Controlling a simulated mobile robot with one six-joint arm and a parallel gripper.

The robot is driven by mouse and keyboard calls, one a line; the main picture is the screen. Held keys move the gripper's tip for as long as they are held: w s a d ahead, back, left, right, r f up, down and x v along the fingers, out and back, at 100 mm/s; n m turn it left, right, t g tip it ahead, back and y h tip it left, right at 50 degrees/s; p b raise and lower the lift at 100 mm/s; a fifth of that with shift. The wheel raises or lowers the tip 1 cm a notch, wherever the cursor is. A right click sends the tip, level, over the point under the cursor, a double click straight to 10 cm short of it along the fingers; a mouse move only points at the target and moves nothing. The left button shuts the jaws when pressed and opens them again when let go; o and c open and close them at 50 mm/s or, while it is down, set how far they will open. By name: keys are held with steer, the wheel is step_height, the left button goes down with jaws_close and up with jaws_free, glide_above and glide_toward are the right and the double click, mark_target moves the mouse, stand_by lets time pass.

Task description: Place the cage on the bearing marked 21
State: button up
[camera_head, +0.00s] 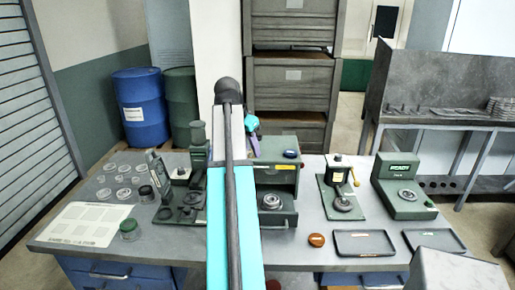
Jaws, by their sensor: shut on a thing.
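My arm runs up the middle of the view, and my gripper is hidden behind it. I cannot make out the cage. No number 21 can be read on any part. Several pale ring-shaped parts (124,180) lie apart on the left of the grey table. One metal ring (271,201) sits on the green machine just right of my arm. Another round metal part (343,203) is on the small press right of it. A further ring (407,195) sits on the green device with a lit display at the right. I cannot tell which is the bearing.
The grey table (290,255) also holds a printed sheet (85,224), a small green jar (128,229), a brown round piece (316,240) and two dark trays (363,243) (433,240). A blue drum (140,105) stands behind. A grey bench (440,118) is at the right.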

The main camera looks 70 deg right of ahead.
steer(key=w+a+f+n+t, duration=0.25)
steer(key=w+a+n, duration=0.25)
steer(key=w+a, duration=0.85)
steer(key=w+a+f+n+t, duration=0.1)
steer(key=w+a+f+n, duration=0.35)
steer(key=w+a, duration=0.9)
steer(key=w+a+n+y, duration=0.1)
steer(key=w+a+n, duration=0.2)
steer(key=a, duration=0.8)
steer(key=w+a+f+n+t+y, duration=0.1)
steer(key=w+a+n, duration=0.3)
steer(key=a, duration=0.8)
steer(key=w+a+f+n+t+y, duration=0.1)
steer(key=a+n, duration=0.4)
steer(key=a, duration=0.7)
steer(key=w+y, duration=0.1)
steer(key=w, duration=0.1)
steer(key=shift+w+a+f, duration=0.15)
steer(key=shift+w+a, duration=0.05)
steer(key=shift+w, duration=0.15)
steer(key=shift+s, duration=0.15)
